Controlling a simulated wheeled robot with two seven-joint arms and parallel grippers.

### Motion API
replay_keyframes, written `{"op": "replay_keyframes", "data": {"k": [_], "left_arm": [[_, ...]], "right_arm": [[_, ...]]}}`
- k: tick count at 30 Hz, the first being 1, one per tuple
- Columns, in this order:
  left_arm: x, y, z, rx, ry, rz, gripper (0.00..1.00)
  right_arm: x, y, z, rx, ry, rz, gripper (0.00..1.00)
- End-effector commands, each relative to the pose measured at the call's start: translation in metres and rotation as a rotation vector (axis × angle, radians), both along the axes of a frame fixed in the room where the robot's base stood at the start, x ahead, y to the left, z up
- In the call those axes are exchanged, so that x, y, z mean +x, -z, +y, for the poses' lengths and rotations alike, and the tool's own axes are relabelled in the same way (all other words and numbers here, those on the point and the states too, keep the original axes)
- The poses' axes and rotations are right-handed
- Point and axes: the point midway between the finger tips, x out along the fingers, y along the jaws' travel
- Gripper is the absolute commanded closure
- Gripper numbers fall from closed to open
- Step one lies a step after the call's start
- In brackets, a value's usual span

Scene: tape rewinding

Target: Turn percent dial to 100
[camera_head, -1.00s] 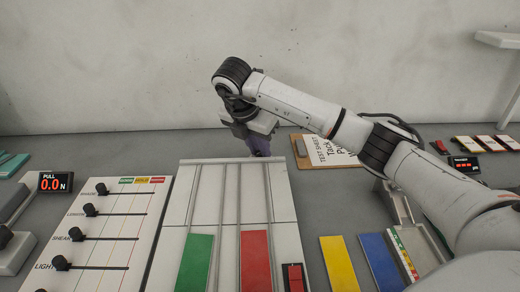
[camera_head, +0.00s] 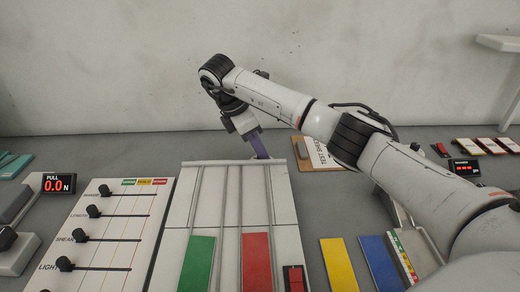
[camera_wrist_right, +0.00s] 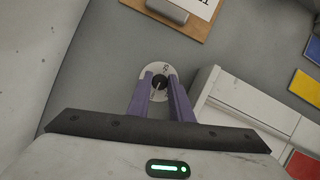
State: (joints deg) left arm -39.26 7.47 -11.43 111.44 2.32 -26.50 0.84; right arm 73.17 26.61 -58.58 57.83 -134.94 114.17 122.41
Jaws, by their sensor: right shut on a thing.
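The percent dial is a pale round plate (camera_wrist_right: 149,70) with a dark knob (camera_wrist_right: 159,82) at its middle, on the grey table in the right wrist view. A small mark shows on the plate, too small to read surely. My right gripper (camera_wrist_right: 160,79) has its purple fingers on both sides of the knob, shut on it. In the head view my right gripper (camera_head: 261,155) points down behind the far edge of the white panel, and the dial is hidden there. My left gripper is not in view.
A white grooved panel (camera_head: 207,220) with green and red strips lies close in front of the gripper. A clipboard (camera_head: 301,161) lies just right. The back wall rises behind.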

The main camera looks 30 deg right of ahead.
Motion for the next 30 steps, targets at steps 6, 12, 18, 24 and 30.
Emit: {"op": "replay_keyframes", "data": {"k": [6, 12, 18, 24, 30], "left_arm": [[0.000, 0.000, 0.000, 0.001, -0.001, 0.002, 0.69], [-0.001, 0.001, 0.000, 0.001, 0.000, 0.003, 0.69], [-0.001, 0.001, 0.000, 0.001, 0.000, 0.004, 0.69], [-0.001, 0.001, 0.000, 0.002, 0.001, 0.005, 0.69], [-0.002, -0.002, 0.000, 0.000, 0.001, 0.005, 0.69]], "right_arm": [[0.001, -0.001, 0.000, -0.001, 0.013, -0.002, 1.00], [0.001, -0.001, 0.000, -0.001, 0.013, -0.002, 1.00], [0.000, -0.001, 0.000, 0.001, 0.012, -0.002, 0.62], [0.000, 0.000, 0.000, 0.001, 0.011, -0.002, 0.62], [0.002, -0.012, 0.005, 0.001, 0.010, -0.003, 0.62]]}}
